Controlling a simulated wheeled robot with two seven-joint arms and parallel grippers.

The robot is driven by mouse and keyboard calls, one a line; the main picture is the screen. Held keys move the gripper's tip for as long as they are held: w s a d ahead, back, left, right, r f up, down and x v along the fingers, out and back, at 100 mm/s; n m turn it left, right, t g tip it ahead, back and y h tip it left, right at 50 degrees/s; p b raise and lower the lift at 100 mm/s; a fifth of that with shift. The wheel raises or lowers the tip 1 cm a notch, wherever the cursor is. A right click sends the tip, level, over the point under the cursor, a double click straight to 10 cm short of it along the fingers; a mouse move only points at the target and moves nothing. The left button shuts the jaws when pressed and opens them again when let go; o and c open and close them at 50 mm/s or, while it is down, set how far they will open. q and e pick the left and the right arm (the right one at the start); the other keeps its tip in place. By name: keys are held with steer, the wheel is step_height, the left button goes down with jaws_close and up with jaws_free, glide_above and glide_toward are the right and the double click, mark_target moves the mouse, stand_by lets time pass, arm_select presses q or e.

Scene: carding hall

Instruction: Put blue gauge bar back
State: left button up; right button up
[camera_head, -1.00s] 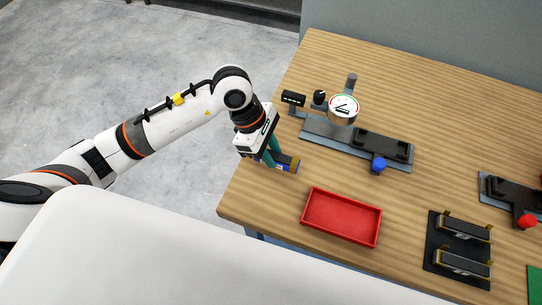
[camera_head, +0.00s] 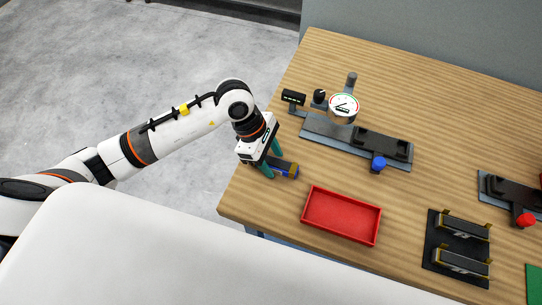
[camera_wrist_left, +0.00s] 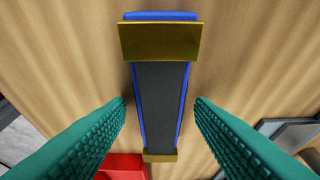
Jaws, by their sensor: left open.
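The blue gauge bar (camera_head: 286,169) lies on the wooden table near its left edge. In the left wrist view the bar (camera_wrist_left: 160,100) has a dark top, blue sides and brass-coloured end pieces. My left gripper (camera_head: 271,160) is over the bar, with its teal fingers apart. In the wrist view the fingers stand on either side of the bar, with a gap to each side. Part of the bar is hidden behind the fingers in the head view. My right gripper does not show.
A red tray (camera_head: 313,234) is right of the bar. A dial gauge stand (camera_head: 318,128) with a blue knob (camera_head: 378,163) is behind. A black rack (camera_head: 432,250) with two bars and a red-knobbed fixture (camera_head: 493,190) are farther right. Bare table lies between.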

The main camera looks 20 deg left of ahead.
arm_select(q)
steer(key=shift+r, duration=0.25)
steer(key=b+v, duration=0.1)
steer(key=v, duration=1)
steer(key=shift+a+r, duration=0.15)
steer(key=shift+r, duration=0.2)
